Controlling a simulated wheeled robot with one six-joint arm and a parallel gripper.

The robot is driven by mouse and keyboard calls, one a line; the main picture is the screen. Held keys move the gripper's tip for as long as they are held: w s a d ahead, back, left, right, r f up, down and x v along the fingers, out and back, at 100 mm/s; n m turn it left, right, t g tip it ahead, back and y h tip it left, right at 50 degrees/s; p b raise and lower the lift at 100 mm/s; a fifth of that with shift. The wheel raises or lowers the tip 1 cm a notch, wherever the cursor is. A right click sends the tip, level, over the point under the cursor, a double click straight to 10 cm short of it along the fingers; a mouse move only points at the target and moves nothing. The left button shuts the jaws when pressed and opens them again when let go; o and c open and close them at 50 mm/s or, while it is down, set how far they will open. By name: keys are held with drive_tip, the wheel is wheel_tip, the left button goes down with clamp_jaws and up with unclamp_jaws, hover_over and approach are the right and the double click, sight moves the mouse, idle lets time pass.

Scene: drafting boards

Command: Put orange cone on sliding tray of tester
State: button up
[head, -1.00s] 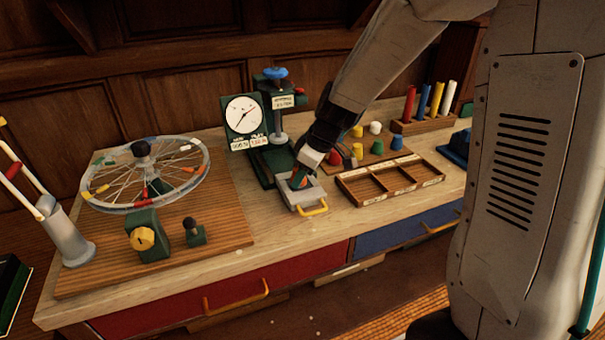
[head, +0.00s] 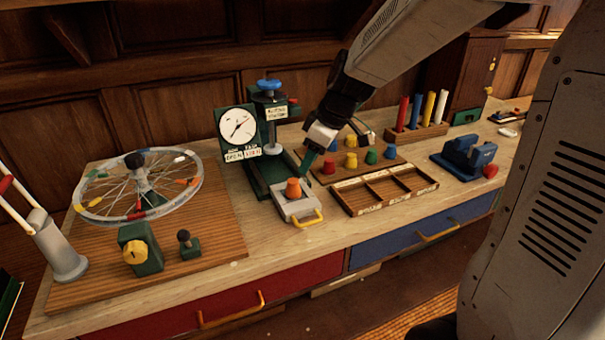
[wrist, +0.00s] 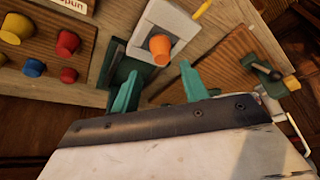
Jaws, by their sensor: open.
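The orange cone (head: 293,187) stands upright on the grey sliding tray (head: 299,209) of the green tester (head: 262,172). The tray has a yellow handle (head: 310,218) and sticks out at the tester's front. In the wrist view the cone (wrist: 160,48) sits on the pale tray (wrist: 178,22), beyond my fingertips and apart from them. My gripper (head: 305,165) is open and empty, above and to the right of the cone in the head view. Its two green fingers (wrist: 158,82) are spread apart in the wrist view.
A board with several coloured cones (head: 352,160) and an empty three-part wooden tray (head: 383,189) lie to the right. A spoked wheel (head: 140,185) stands left. A blue vise (head: 464,157) and a rack of coloured rods (head: 417,130) are farther right.

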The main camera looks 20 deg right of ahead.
drive_tip(key=s+r+m+g+h, duration=0.1)
drive_tip(key=s+m, duration=0.3)
drive_tip(key=s, duration=1)
drive_tip(key=s+r+m+g+h, duration=0.1)
drive_tip(key=s+r+m, duration=0.3)
drive_tip(key=s, duration=0.9)
drive_tip(key=shift+s+m+h, duration=0.35)
drive_tip(key=shift+m+h, duration=0.15)
drive_tip(key=shift+h, duration=0.1)
drive_tip(key=shift+r, duration=0.1)
